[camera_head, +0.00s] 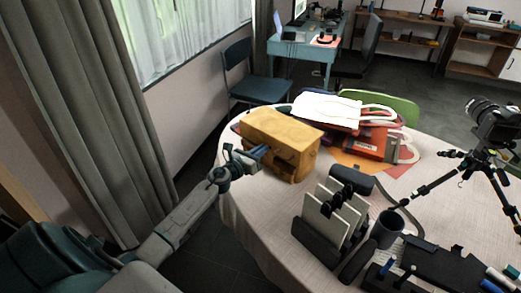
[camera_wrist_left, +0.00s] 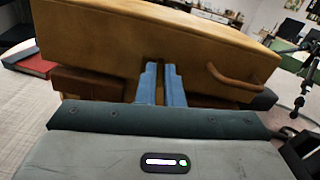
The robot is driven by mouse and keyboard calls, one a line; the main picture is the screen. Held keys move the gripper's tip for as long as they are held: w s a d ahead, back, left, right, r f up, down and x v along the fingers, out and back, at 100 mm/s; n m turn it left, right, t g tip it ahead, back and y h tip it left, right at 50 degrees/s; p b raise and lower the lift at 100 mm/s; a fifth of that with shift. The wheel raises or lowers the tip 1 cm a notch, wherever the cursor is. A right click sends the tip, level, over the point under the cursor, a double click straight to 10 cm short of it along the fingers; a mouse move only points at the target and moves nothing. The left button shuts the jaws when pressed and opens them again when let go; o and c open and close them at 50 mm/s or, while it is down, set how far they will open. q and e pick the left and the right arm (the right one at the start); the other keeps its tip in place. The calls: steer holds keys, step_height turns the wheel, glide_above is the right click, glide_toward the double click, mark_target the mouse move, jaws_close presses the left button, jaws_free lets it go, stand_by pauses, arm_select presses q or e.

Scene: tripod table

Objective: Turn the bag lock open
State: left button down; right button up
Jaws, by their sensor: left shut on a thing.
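The tan leather bag (camera_head: 270,125) stands on the left part of the round table, its front side partly behind my left gripper. My left gripper (camera_head: 259,152) is at the bag's front side. In the left wrist view the bag (camera_wrist_left: 130,35) fills the upper part, and the two blue fingers (camera_wrist_left: 161,72) point at its front, close together with a narrow brown strip between them. The gripper is shut on the bag lock, which the fingers mostly hide, so its turn angle cannot be told. My right gripper is not in view.
A curved handle (camera_wrist_left: 228,80) sits right of the fingers. Red and white bags (camera_head: 375,143) lie behind the bag. A black holder with pale panels (camera_head: 330,215), a dark mug (camera_head: 387,228) and a camera tripod (camera_head: 470,165) stand to the right. Bare tablecloth (camera_head: 250,205) lies in front.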

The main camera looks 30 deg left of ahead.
arm_select(q)
steer(key=shift+a+f+n+p, duration=0.1)
steer(key=shift+n+p, duration=1.55)
steer(key=shift+n, duration=2.3)
steer(key=shift+f+n+p, duration=0.1)
steer(key=shift+n+p, duration=1.55)
steer(key=shift+n, duration=2.6)
steer(key=c, duration=1.6)
jaws_free()
steer(key=shift+o, duration=0.2)
